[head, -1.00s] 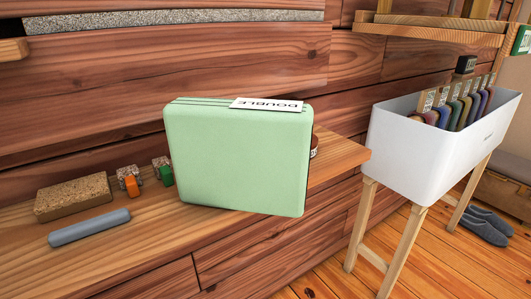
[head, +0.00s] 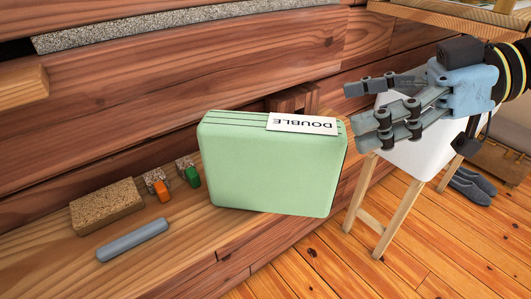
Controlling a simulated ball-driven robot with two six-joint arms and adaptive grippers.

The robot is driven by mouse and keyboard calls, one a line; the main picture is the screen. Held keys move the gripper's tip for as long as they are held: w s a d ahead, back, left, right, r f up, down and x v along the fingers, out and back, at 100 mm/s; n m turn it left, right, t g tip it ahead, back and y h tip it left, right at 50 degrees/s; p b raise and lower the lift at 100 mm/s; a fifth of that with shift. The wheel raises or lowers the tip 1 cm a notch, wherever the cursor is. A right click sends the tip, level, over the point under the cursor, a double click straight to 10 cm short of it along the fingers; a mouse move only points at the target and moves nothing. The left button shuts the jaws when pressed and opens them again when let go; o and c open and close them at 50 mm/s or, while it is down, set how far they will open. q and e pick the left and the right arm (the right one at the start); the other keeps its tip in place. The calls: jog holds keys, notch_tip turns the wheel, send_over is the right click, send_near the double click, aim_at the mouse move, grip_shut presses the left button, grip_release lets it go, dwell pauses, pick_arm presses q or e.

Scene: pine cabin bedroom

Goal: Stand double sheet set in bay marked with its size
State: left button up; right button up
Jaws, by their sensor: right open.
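The double sheet set (head: 268,168) is a pale green folded block standing on a wooden ledge. A white label (head: 302,124) reading DOUBLE, upside down in the picture, lies on its top right edge. My right gripper (head: 368,112) is open and empty just right of the set, with a visible gap between them. My left gripper is not in view.
On the wooden ledge (head: 140,245) left of the set lie a cork block (head: 106,205), a grey-blue bar (head: 132,240), and small orange (head: 160,191) and green (head: 193,177) items. Grey slippers (head: 472,185) sit on the floor at right. The plank wall rises behind the ledge.

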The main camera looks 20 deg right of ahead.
aim_at(278, 122)
jog(key=b+x, duration=0.1)
jog(key=x, duration=0.3)
jog(key=shift+w+a+r+b, duration=0.1)
jog(key=shift+a+b, duration=0.25)
jog(key=shift+b, duration=0.05)
jog(key=shift+w+x, duration=0.15)
jog(key=shift+x, duration=1.45)
jog(key=shift+w+x, duration=0.15)
jog(key=shift+x, duration=1.45)
jog(key=shift+d+r, duration=0.1)
jog(key=shift+r, duration=0.05)
jog(key=shift+c, duration=0.3)
grip_shut()
